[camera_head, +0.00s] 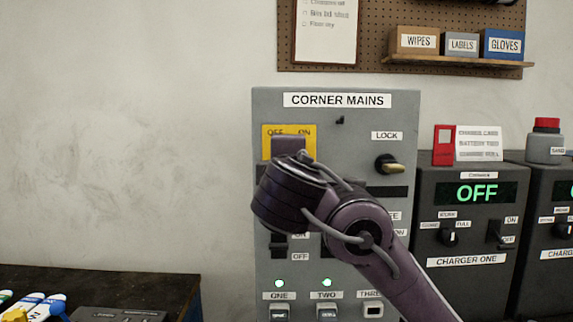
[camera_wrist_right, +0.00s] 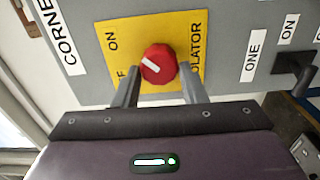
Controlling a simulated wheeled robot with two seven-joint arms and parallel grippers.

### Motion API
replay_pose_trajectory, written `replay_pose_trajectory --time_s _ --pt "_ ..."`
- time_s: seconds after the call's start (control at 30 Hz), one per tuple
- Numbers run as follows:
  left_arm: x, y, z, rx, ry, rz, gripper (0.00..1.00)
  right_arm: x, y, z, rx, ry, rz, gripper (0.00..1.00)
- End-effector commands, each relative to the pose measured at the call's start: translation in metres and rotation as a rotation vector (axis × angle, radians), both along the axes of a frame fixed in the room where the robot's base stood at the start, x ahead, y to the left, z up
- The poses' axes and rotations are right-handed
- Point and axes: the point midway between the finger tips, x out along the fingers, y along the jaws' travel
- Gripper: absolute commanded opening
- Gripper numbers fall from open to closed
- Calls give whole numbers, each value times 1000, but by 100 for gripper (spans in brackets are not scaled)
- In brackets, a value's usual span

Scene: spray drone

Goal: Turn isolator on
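The isolator is a red rotary knob (camera_wrist_right: 158,66) on a yellow plate (camera_wrist_right: 186,32) with ON and OFF labels; the OFF label is partly hidden by a finger. The knob's white mark slants towards the ON label in the right wrist view. My right gripper (camera_wrist_right: 160,88) is open, its fingers either side of the knob with a small gap visible on each side. In the head view my right gripper (camera_head: 288,145) covers the knob, and only the plate's top (camera_head: 289,130) shows. My left gripper is out of view.
The grey CORNER MAINS panel (camera_head: 355,125) also has a LOCK handle (camera_head: 390,166), and several switches partly behind my right arm. Charger One (camera_head: 467,235) reads OFF, to the right. A dark bench (camera_head: 170,283) with coloured items is at lower left. A pegboard shelf is above.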

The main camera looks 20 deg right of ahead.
Motion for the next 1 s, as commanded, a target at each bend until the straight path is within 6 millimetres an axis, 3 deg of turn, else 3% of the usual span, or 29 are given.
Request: replay_pose_trajectory --time_s 0.03,0.13,0.47,0.8,1.0 --pt "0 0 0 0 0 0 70 0 0 -1 0 2 0 45" --pt "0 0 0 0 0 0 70 0 0 -1 -1 1 0 58" --pt "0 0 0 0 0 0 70 -3 1 0 -2 1 2 59" --pt "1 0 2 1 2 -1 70 -52 16 -1 0 0 5 59" --pt "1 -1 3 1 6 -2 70 -72 21 -1 0 1 2 59"
